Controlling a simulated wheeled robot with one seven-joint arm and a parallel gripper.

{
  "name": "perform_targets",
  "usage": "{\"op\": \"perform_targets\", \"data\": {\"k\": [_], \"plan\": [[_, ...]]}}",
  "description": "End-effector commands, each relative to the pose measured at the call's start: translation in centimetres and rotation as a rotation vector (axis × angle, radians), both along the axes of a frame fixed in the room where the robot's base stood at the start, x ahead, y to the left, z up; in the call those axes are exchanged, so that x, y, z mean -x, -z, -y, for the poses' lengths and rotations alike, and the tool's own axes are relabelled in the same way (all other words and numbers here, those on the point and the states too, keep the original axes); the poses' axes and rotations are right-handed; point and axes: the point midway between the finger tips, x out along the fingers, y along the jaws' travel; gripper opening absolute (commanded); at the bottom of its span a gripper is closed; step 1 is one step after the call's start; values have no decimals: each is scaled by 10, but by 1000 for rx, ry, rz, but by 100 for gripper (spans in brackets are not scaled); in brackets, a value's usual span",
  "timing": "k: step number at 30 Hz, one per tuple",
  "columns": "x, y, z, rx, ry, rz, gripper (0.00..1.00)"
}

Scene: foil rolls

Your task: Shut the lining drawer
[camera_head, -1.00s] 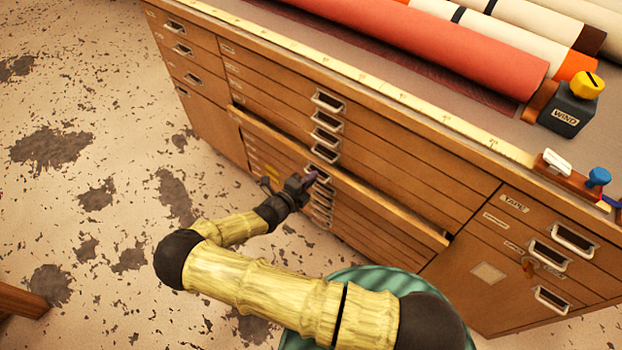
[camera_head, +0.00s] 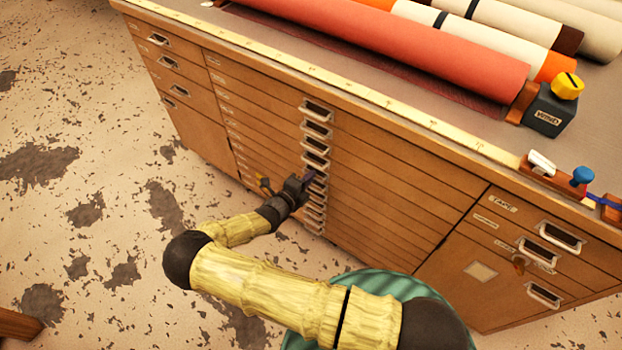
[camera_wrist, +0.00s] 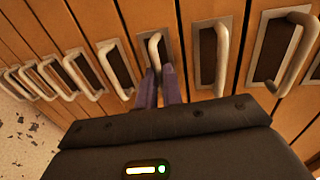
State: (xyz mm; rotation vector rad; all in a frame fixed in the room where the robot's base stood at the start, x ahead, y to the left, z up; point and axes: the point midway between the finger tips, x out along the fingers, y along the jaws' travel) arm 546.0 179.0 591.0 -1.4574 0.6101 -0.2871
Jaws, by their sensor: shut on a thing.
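The lining drawer (camera_head: 365,203) is one of the wide, shallow wooden drawers in the cabinet's middle stack. In the head view its front looks level with its neighbours. Its label is too small to read. My gripper (camera_head: 309,177) is at the drawer's handle, low in the handle column. In the wrist view, the purple fingers of my gripper (camera_wrist: 160,85) are closed on the pale metal handle (camera_wrist: 154,48). The fingers hide part of this handle.
Similar handles sit close on both sides in the wrist view, including a neighbouring handle (camera_wrist: 220,60). The cabinet top (camera_head: 395,88) carries a red roll (camera_head: 400,50), other rolls and a dark weight (camera_head: 548,110).

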Motion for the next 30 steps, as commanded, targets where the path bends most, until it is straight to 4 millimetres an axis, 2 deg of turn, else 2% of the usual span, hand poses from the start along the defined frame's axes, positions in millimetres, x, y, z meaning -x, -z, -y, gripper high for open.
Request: {"op": "perform_targets", "data": {"k": [4,5,6,7,8,20,23,30], "plan": [[-3,-1,3,4,3,2,0],[-3,-1,3,4,4,3,14],[-3,-1,3,4,4,3,22],[-3,-1,3,4,3,3,28],[-2,-1,3,4,3,3,29],[4,-3,-2,2,1,2,29],[13,-5,-9,2,0,3,29],[50,-15,-33,0,0,1,29]]}}
